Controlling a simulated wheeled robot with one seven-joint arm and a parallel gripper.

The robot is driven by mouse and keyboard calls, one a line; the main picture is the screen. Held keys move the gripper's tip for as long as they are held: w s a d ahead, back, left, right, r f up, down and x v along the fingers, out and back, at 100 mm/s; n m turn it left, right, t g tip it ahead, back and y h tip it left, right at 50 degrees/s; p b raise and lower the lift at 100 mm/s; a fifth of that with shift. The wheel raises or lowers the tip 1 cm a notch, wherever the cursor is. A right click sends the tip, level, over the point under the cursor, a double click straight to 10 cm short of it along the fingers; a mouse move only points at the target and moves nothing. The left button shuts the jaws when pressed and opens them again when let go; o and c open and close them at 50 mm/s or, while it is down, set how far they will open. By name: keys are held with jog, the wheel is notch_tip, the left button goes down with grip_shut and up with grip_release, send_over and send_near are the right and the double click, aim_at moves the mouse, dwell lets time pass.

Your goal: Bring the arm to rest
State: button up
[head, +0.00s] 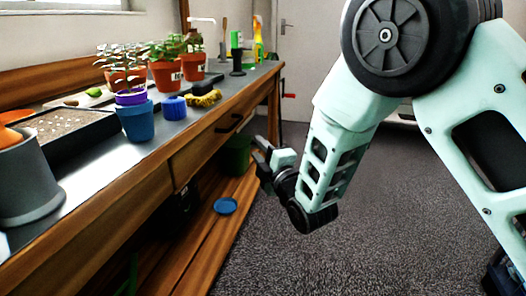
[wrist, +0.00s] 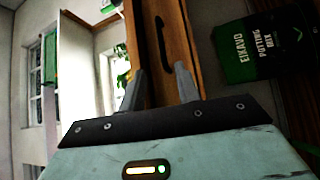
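My gripper (head: 262,156) hangs low off the front of the wooden workbench (head: 160,181), below the level of its top, with the bent pale green arm above it on the right. In the wrist view my gripper (wrist: 156,78) has its two fingers apart with nothing between them. Behind the fingers is the bench's wooden front with a dark drawer handle (wrist: 162,40). Whether the fingers touch the wood cannot be told.
Potted plants (head: 166,72), a blue pot (head: 136,121), a dark tray (head: 65,135) and bottles (head: 258,42) stand on the bench. A blue dish (head: 225,206) lies on the lower shelf. A potting mix bag (wrist: 250,52) is right of the gripper. Carpet (head: 330,250) is clear.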

jog(key=shift+s+d, duration=0.3)
jog(key=shift+s, duration=0.25)
jog(key=s+d+f+m+g+h, duration=0.1)
jog(key=s+d+m+g+h, duration=0.35)
jog(key=s, duration=0.75)
jog(key=s+d+f+m+g+h, duration=0.1)
jog(key=s+d+m+g, duration=0.35)
jog(key=s, duration=0.75)
jog(key=s+d+m+g+h, duration=0.3)
jog(key=s+m+g, duration=0.2)
jog(key=s+g, duration=0.45)
notch_tip(320, 180, up, 31)
jog(key=s+t+p, duration=0.1)
jog(key=s+p, duration=0.1)
jog(key=p, duration=2.9)
jog(key=shift+f, duration=0.15)
